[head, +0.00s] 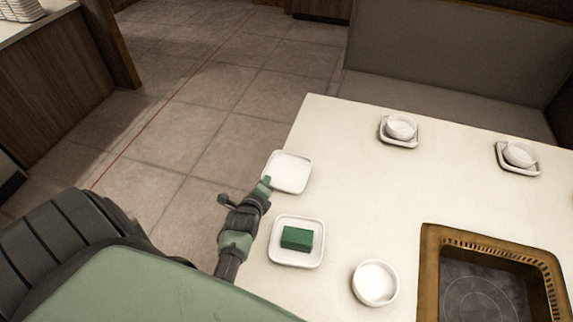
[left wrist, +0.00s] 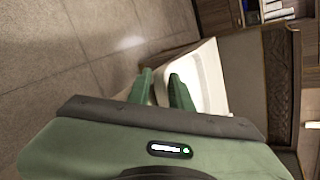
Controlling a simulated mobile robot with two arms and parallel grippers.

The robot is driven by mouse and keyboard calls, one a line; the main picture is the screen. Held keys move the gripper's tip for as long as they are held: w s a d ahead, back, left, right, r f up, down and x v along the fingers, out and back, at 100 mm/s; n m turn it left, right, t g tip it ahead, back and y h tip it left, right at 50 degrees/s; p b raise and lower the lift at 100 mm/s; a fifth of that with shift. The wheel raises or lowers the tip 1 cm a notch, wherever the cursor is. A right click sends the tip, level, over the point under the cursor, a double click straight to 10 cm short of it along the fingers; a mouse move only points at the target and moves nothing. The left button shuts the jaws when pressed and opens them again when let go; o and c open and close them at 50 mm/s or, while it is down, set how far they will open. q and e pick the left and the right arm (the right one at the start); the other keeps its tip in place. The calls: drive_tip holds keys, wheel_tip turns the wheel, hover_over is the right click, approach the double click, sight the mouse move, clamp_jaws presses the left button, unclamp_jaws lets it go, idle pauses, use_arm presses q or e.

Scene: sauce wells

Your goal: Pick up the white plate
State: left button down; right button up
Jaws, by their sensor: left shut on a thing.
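The white plate (head: 289,172) is a square, empty dish with rounded corners at the left edge of the white table. My left gripper (head: 266,185) is at the plate's near left rim and shut on it. In the left wrist view, my two green fingers (left wrist: 161,90) stand on either side of the white rim. The plate looks about level; I cannot tell whether it is clear of the tabletop. My right gripper is not in view.
A second square white dish (head: 283,259) holding a green block (head: 297,238) sits close by. A round white bowl (head: 375,283) and a brown-framed cooktop (head: 432,268) lie to the right. Two small bowls on saucers (head: 400,128) (head: 519,155) stand farther back. The table's middle is clear.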

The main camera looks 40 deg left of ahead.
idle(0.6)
use_arm(q)
wheel_tip(320, 180, up, 20)
drive_tip(key=shift+p, duration=0.3)
